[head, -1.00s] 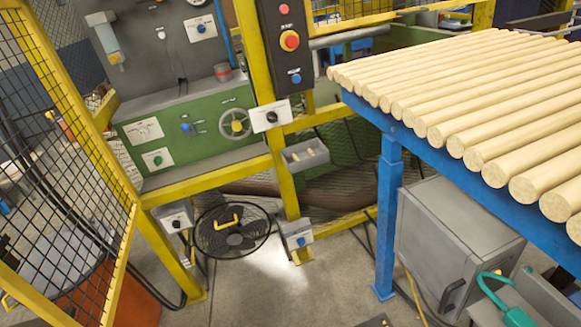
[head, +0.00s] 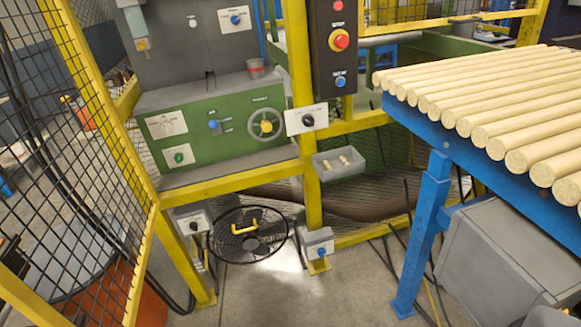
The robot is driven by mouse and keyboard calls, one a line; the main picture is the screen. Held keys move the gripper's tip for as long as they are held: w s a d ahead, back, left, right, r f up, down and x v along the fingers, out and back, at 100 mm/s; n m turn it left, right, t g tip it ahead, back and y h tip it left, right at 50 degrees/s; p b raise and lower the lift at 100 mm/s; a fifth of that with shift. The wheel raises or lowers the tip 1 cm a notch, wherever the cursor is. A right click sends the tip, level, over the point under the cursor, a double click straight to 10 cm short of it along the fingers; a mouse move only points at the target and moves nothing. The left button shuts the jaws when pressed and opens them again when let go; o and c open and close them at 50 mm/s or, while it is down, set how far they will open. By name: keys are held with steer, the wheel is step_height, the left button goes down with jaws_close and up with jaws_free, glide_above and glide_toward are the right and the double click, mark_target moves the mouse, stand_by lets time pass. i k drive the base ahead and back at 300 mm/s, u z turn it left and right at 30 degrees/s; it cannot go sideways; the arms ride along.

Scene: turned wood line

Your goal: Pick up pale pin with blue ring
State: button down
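A small grey open tray (head: 340,173) is fixed to the right side of a yellow post, below a switch box. Two small pale pins (head: 344,158) show in it. They are too small to tell whether either carries a blue ring. My gripper is not in view, so whether it is open or shut does not show.
A blue table (head: 429,200) with thick pale wooden rods (head: 500,110) stands at the right, a grey cabinet (head: 490,255) below it. Yellow mesh fence (head: 85,130) stands at the left. A black fan (head: 248,236) lies behind the yellow frame. Grey floor (head: 290,295) is open in front.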

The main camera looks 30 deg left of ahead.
mark_target(344, 161)
steer(key=u, duration=0.55)
steer(key=i, duration=1)
steer(key=z, duration=0.1)
steer(key=k, duration=1)
steer(key=z, duration=1.95)
steer(key=i, duration=0.95)
steer(key=z, duration=0.15)
